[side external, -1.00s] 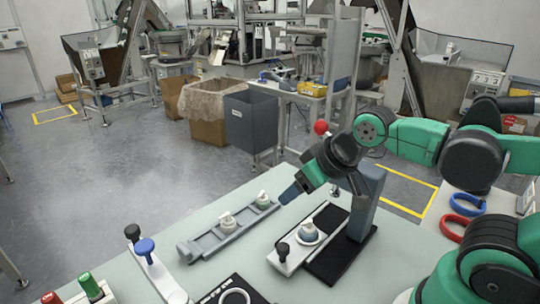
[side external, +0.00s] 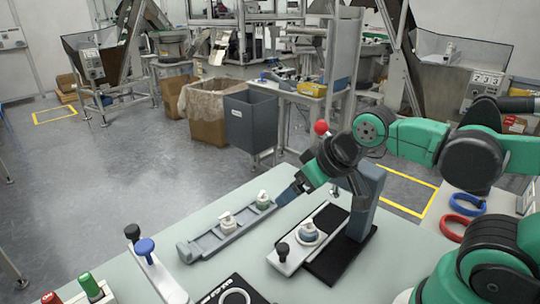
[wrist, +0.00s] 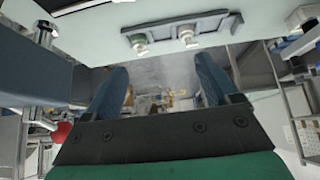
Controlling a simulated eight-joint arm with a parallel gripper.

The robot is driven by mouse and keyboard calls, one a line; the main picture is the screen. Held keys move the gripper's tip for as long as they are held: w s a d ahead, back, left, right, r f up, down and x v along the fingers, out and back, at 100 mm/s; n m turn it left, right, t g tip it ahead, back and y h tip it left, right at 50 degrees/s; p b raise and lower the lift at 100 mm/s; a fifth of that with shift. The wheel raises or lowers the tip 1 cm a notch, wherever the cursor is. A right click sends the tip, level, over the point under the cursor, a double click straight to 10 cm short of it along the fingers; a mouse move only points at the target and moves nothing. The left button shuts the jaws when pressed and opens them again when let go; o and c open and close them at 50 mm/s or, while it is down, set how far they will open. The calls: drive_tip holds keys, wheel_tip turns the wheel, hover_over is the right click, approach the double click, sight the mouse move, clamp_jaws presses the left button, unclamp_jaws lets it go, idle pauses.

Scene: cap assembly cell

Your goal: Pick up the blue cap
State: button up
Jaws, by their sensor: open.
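My gripper (side external: 283,198) is open and empty, tilted down in the air near the right end of the grey rail (side external: 205,247). Its two blue fingers stand wide apart in the wrist view (wrist: 162,68). Two small capped pieces sit on the rail: a pale pinkish one (side external: 228,223) and a greenish one (side external: 262,201). The rail also shows in the wrist view (wrist: 215,25), beyond the fingertips. A bluish-grey cap with a white top (side external: 309,231) sits in a white ring on the press fixture (side external: 285,263), right of and below my gripper. The gripper touches none of them.
A grey-blue press column (side external: 366,205) with a red ball knob (side external: 321,127) stands close beside my gripper. Bare table lies left of the rail.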

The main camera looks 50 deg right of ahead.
sight(310, 220)
drive_tip(key=d+f+m+g, duration=0.1)
drive_tip(key=m, duration=0.3)
drive_tip(key=d+f+m+g, duration=0.1)
drive_tip(key=m+g, duration=0.1)
drive_tip(key=m, duration=0.3)
drive_tip(key=f+m+g, duration=0.1)
drive_tip(key=m+g, duration=0.1)
drive_tip(key=m, duration=0.3)
drive_tip(key=shift+w+d+f, duration=0.1)
drive_tip(key=shift+d+f, duration=0.1)
drive_tip(key=shift+d, duration=0.2)
drive_tip(key=m, duration=0.1)
drive_tip(key=f+m+g, duration=0.1)
drive_tip(key=m, duration=0.1)
drive_tip(key=m+g, duration=0.1)
drive_tip(key=m, duration=0.1)
drive_tip(key=shift+d+f, duration=0.2)
drive_tip(key=shift+d, duration=0.2)
drive_tip(key=shift+f, duration=0.2)
drive_tip(key=shift+s+f, duration=0.2)
drive_tip(key=shift+f, duration=2.4)
drive_tip(key=shift+c, duration=0.3)
drive_tip(key=c, duration=0.9)
